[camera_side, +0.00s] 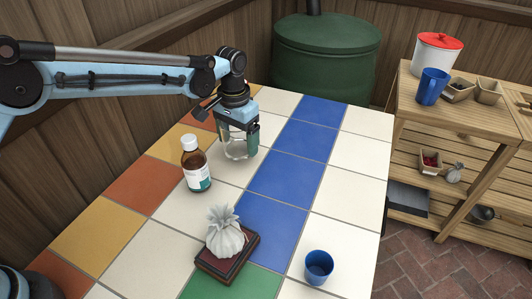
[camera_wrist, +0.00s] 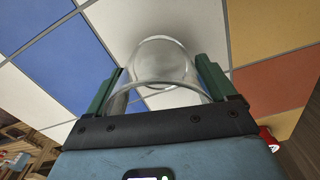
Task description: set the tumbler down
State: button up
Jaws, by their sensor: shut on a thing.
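The clear glass tumbler (camera_side: 236,148) is between the fingers of my gripper (camera_side: 239,132) in the side view, upright near the far part of the tiled table (camera_side: 352,190). The gripper is shut on it from above. In the wrist view the tumbler (camera_wrist: 160,65) shows between the two green fingers of my gripper (camera_wrist: 160,88), with white tile behind it. The tumbler's base is at or just above the white tiles; I cannot tell whether it touches.
A brown bottle (camera_side: 196,166) stands close to the tumbler, at its lower left. A tied pouch (camera_side: 224,234) sits on a dark red box (camera_side: 230,259) nearer the camera. A blue cup (camera_side: 319,266) stands at the front right. Blue tiles right of the tumbler are clear.

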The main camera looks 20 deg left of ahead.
jog(key=r, duration=0.2)
jog(key=s+d+r, duration=0.1)
jog(key=s+d+r+n, duration=0.1)
jog(key=s+d+r, duration=0.2)
jog(key=s+d, duration=0.5)
jog(key=s+d+r+n, duration=0.1)
jog(key=s+d+r, duration=0.2)
jog(key=s+d, duration=0.55)
jog(key=w+a+f, duration=0.1)
jog(key=w+f, duration=0.1)
jog(key=w, duration=0.1)
jog(key=w+a+f, duration=0.2)
jog(key=w, duration=0.1)
jog(key=w+a+f, duration=0.2)
jog(key=w, duration=0.1)
jog(key=shift+w+a+f, duration=0.25)
jog(key=shift+f, duration=2.05)
jog(key=shift+f, duration=0.15)
